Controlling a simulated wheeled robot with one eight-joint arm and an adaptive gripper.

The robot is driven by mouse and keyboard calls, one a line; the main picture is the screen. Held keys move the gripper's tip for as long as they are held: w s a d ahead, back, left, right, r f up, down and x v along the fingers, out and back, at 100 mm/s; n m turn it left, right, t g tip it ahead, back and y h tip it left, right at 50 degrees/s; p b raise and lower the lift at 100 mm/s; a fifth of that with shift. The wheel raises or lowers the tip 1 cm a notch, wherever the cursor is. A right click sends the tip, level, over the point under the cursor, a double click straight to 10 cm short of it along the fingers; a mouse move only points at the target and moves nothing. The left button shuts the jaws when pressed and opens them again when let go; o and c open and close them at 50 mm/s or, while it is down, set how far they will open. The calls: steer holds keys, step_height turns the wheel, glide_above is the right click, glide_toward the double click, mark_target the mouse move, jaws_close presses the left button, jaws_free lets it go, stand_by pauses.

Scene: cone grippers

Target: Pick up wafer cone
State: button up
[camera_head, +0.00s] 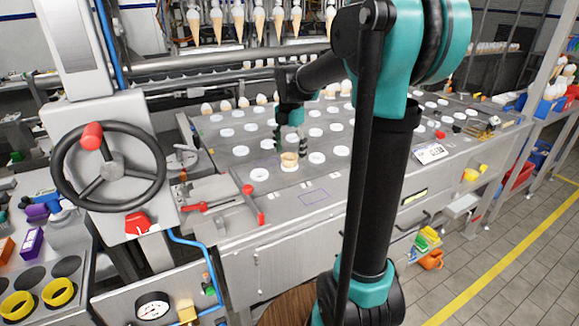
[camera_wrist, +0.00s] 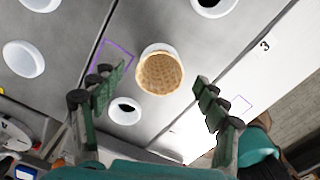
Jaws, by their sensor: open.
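A tan wafer cone (camera_head: 289,158) sits in a white ring near the front edge of the metal machine bed. In the wrist view the wafer cone (camera_wrist: 160,74) shows its round open mouth and waffle pattern. My gripper (camera_head: 290,141) is just above the cone in the head view. In the wrist view my gripper (camera_wrist: 161,76) has its green fingers spread, one on each side of the cone, with visible gaps to it. Nothing is held. The lower part of the cone is hidden in its ring.
Several white rings surround the cone, including one ring (camera_wrist: 125,111) close by. Filled cones (camera_head: 259,22) hang at the back. A red-handled lever (camera_head: 252,203) lies at the front left.

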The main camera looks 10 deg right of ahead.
steer(key=shift+f, duration=1.3)
steer(key=shift+c, duration=0.6)
steer(key=c, duration=0.8)
steer(key=shift+o, duration=0.2)
